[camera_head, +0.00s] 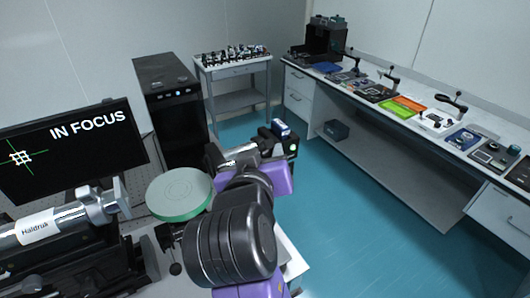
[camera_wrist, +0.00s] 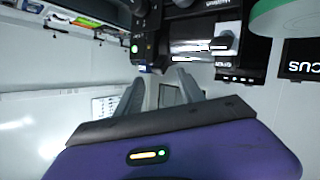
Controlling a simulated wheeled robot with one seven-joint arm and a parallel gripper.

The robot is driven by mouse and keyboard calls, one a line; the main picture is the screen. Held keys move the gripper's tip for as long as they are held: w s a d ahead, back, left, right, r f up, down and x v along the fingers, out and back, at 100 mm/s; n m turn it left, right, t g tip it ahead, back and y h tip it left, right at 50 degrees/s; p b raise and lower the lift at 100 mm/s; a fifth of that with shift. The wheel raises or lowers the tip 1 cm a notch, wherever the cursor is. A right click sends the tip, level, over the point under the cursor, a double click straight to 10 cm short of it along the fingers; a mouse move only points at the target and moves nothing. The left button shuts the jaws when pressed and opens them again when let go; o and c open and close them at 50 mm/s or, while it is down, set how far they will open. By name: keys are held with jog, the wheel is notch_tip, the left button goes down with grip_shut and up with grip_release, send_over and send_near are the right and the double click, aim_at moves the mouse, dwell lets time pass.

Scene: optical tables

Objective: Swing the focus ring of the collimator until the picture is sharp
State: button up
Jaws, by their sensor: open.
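The monitor (camera_head: 70,150) at the left reads "IN FOCUS" and shows a crisp white grid over a green cross, a little off the cross's centre. A dark unit with a bright metal barrel (camera_head: 240,154), which seems to be the collimator, stands behind my arm; it also shows at the top of the wrist view (camera_wrist: 192,46). I cannot make out its focus ring for certain. My gripper (camera_wrist: 160,88) is open, with nothing seen between its fingers. Its fingertips point at the unit's lower edge in the wrist view, and contact cannot be judged. In the head view my arm hides the fingers.
A tube marked "Haldruk" (camera_head: 38,228) lies at the lower left. A round green-rimmed disc (camera_head: 180,192) stands between it and my arm. A black cabinet (camera_head: 170,105) and a small cart (camera_head: 234,70) stand behind. A long bench (camera_head: 420,115) runs along the right, with open floor before it.

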jog(key=v, duration=0.2)
jog(key=shift+s+r, duration=0.1)
jog(key=shift+s, duration=0.2)
jog(key=a+r+n+t+y, duration=0.2)
jog(key=a+r+t+y, duration=0.1)
jog(key=a+r+y, duration=0.15)
jog(key=s+d+f+n+t+y+b, duration=0.1)
jog(key=s+d+f+y+b, duration=0.2)
jog(key=s+d+f, duration=1.1)
jog(key=s+d+f+m+g+h+b, duration=0.1)
jog(key=s+d+f+m+h, duration=0.1)
jog(key=s+d+f, duration=0.2)
jog(key=s+d+f+m+g+h, duration=0.1)
jog(key=s+d+f, duration=0.4)
jog(key=s, duration=0.6)
jog(key=s+d+f+m+g+h+b, duration=0.1)
jog(key=s+d+f+m+h, duration=0.2)
jog(key=s+d+f, duration=0.2)
jog(key=s, duration=0.3)
jog(key=shift+s+f+h+b, duration=0.15)
jog(key=shift+f+h+b, duration=0.15)
jog(key=shift+f+h, duration=0.05)
